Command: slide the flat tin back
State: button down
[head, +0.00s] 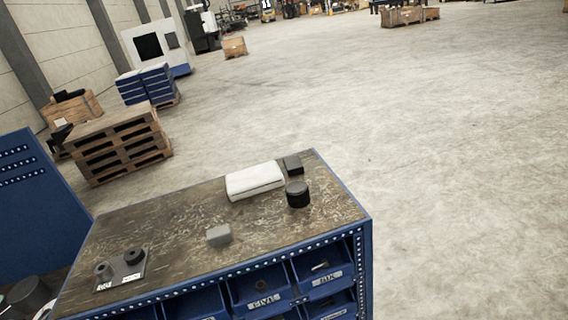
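A blue workbench with a worn brown top (180,215) stands below me, tilted in the head view. A flat, white, lidded box (255,181) lies near the back of the top; it is the flattest closed container here, but I cannot tell surely that it is the flat tin. A small grey block (218,235) sits nearer the front edge. My gripper is not in view, so nothing shows of its fingers or of anything in them.
A black round pot (298,194) and a dark block (293,164) stand close right of the white box. A plate with two dark cylinders (121,268) lies at the left. Labelled blue bins (260,288) sit under the front edge. Pallets (118,143) stand behind; open floor lies right.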

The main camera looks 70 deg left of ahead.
aim_at(258, 179)
jog(key=u, duration=0.45)
jog(key=i, duration=1.15)
jog(key=u, duration=1.25)
jog(key=i, duration=0.65)
jog(key=u, duration=0.35)
jog(key=k, duration=0.9)
jog(key=u, duration=0.2)
jog(key=i, duration=0.85)
jog(key=z, duration=0.15)
